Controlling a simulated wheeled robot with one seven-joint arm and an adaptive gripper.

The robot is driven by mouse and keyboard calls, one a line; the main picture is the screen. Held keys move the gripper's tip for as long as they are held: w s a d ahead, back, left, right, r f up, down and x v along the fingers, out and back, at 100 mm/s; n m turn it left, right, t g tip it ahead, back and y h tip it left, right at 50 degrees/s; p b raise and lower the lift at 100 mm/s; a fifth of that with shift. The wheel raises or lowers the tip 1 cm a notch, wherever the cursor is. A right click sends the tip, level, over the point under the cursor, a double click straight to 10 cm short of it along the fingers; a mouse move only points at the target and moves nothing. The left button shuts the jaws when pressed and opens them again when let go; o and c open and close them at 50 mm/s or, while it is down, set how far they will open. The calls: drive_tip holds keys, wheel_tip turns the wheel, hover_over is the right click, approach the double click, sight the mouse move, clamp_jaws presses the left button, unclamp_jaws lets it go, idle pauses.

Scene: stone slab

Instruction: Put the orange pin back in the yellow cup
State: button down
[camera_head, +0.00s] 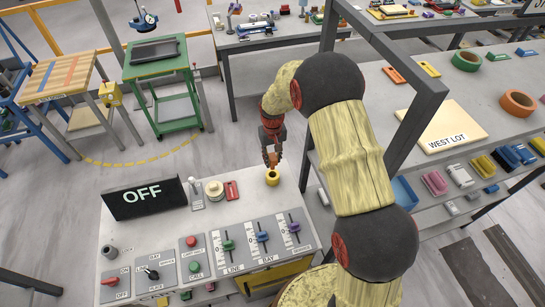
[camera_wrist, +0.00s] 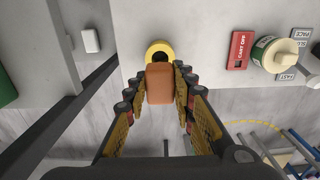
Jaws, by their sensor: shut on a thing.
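The orange pin (camera_wrist: 160,84) is held between the fingertips of my gripper (camera_head: 270,150), which is shut on it. In the head view the pin (camera_head: 272,160) shows as a small orange piece below the fingers. The yellow cup (camera_head: 272,177) stands upright on the back right part of the grey slab, just below the pin in the picture. In the wrist view the cup (camera_wrist: 158,47) shows its round dark opening just beyond the pin's end. The pin hides part of the near rim. I cannot tell whether pin and cup touch.
The slab (camera_head: 165,235) carries a black OFF sign (camera_head: 145,198), a red block (camera_head: 231,190), a cream round knob (camera_head: 214,190), and several levers and buttons. A shelf rack with a dark post (camera_head: 415,115) stands close on the right. Slab around the cup is clear.

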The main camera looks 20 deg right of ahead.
drive_tip(key=shift+f+b, duration=2.5)
drive_tip(key=shift+f, duration=1.7)
drive_tip(key=c, duration=1.4)
unclamp_jaws()
wheel_tip(320, 180, up, 12)
drive_tip(key=shift+s+f, duration=0.25)
drive_tip(key=shift+s, duration=0.1)
drive_tip(key=s+r+t+b, duration=0.2)
drive_tip(key=s+r+b, duration=0.2)
drive_tip(key=s, duration=0.6)
drive_tip(key=s+r+t+b, duration=0.1)
drive_tip(key=s+r+b, duration=0.3)
drive_tip(key=s, duration=0.7)
drive_tip(key=s+r+t+b, duration=0.2)
drive_tip(key=s+r+b, duration=0.2)
drive_tip(key=s, duration=0.6)
drive_tip(key=shift+s+r+t+b, duration=0.3)
drive_tip(key=shift+r+b, duration=0.1)
drive_tip(key=shift+r, duration=0.15)
